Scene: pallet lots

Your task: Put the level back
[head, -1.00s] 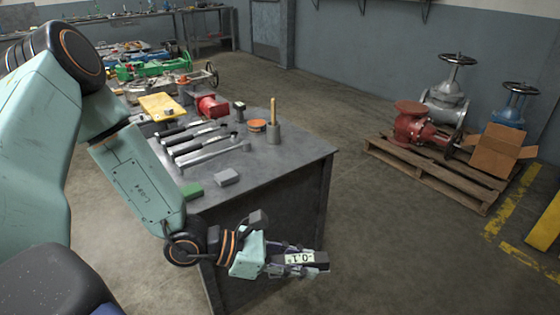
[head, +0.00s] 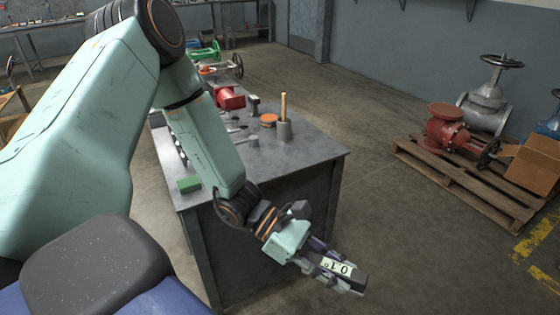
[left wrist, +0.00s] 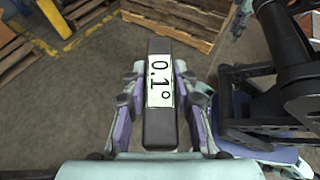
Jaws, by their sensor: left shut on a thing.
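The level is a dark bar with a pale display (head: 338,267). My left gripper (head: 333,274) is shut on it and holds it in the air, in front of and to the right of the workbench's near side. In the left wrist view the level (left wrist: 160,125) lies between the two fingers, and its display reads 0.1°. The grey workbench (head: 310,160) carries tools, and part of its top is hidden behind my left arm.
A pallet (head: 465,185) with valves and a cardboard box (head: 535,165) stands at right. Floor between is clear.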

